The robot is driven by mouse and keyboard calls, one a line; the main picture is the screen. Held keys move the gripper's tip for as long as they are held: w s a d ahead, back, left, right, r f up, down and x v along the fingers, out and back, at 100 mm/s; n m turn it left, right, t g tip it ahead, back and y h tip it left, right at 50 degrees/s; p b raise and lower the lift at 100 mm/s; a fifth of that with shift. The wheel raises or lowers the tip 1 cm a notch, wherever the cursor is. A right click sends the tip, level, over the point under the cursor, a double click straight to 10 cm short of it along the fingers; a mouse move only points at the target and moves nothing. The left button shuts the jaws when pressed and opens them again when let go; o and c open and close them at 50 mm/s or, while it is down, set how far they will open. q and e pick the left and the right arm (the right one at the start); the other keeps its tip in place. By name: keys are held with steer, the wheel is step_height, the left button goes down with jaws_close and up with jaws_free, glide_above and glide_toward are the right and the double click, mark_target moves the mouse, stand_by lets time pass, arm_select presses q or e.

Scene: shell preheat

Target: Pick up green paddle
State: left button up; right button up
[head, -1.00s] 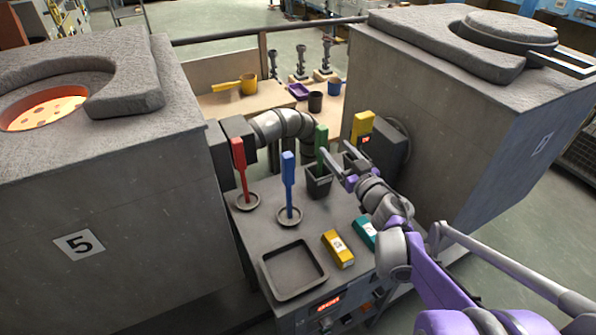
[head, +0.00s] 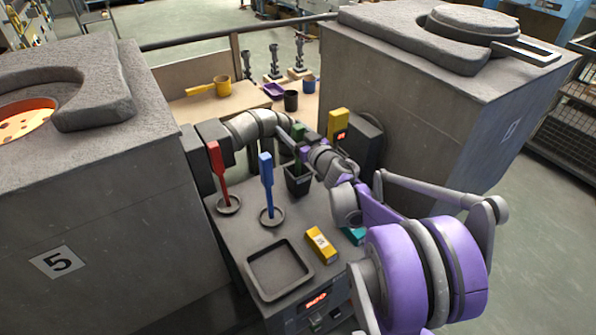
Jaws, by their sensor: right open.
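The green paddle (head: 298,132) stands upright in a dark square cup (head: 299,184) at the back of the grey cart between the two furnaces. My right gripper (head: 297,143) reaches in from the right and is open at the paddle's handle, covering part of it. I cannot tell whether the fingers are around the handle or just in front of it. My left gripper is not in view.
A blue paddle (head: 267,180) and a red paddle (head: 218,165) stand upright in round holders left of the green one. An empty square tray (head: 250,284), a yellow block (head: 320,244) and a teal block (head: 353,235) are nearer. A thick grey pipe (head: 248,126) runs behind.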

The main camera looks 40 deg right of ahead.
jaws_close()
stand_by(0.3)
steer(key=shift+r, duration=0.1)
